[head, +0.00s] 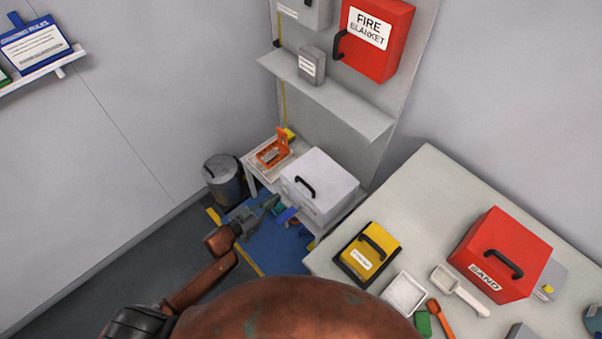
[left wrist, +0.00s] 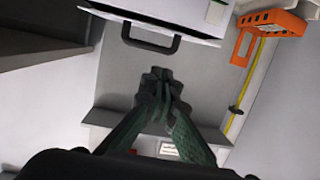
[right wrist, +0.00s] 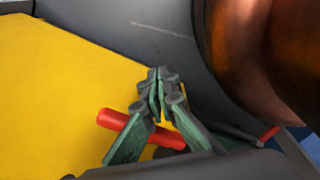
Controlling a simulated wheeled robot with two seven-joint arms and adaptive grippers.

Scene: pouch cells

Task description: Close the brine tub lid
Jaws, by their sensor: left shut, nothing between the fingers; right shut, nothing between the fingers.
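A white tub (head: 318,208) with a pale lid (head: 325,172) and a black handle (head: 305,187) stands on a low stand by the corner; I take it as the brine tub. The lid lies over the tub's top; I cannot tell whether a gap is left under it. My left gripper (head: 274,202) is shut and empty, in front and to the left of the tub. In the left wrist view its fingertips (left wrist: 160,82) are below the black handle (left wrist: 150,42), apart from it. My right gripper (right wrist: 157,85) is shut and empty; the head view does not show it.
An orange rack (head: 272,153) stands left of the tub, and a grey bin (head: 224,180) further left. A shelf (head: 325,97) juts from the wall above. The right table holds a yellow case (head: 371,250) and a red sand box (head: 500,255). A red rod (right wrist: 118,120) is behind my right fingers.

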